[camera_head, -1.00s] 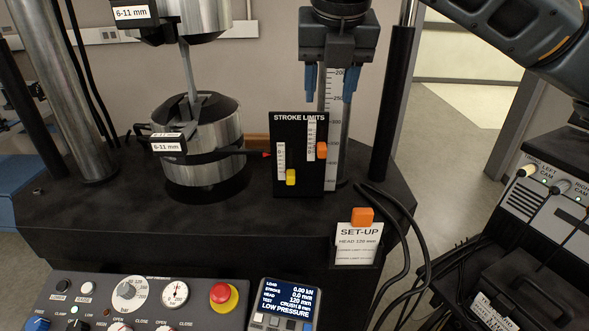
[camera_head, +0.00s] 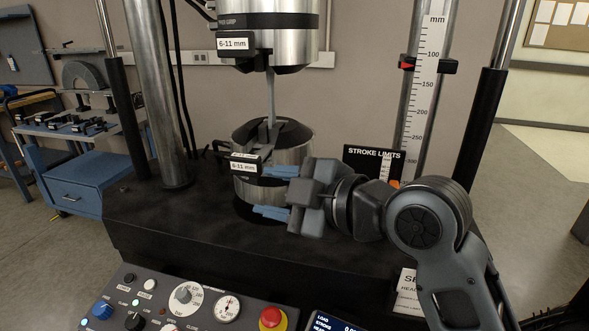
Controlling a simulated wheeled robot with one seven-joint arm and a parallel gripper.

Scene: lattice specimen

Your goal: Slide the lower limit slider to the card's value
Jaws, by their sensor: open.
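The black STROKE LIMITS panel (camera_head: 360,154) stands on the machine's dark base, mostly hidden behind my arm. Its right scale shows, with part of the orange slider (camera_head: 394,183) at the panel's right side. The left scale and the yellow slider are hidden. The white SET-UP card (camera_head: 407,292) is mostly covered by my arm, and its values cannot be read. My gripper (camera_head: 264,191) is open and empty, its blue fingers pointing left, one above the other. In the picture it lies left of the panel, overlapping the lower grip's cylinder (camera_head: 293,147); contact cannot be told.
The upper grip (camera_head: 285,50) holds a thin specimen above the lower grip. A mm ruler (camera_head: 428,80) with a red pointer stands behind the panel. A control console with a red button (camera_head: 271,318) is at the front. Black columns flank the base.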

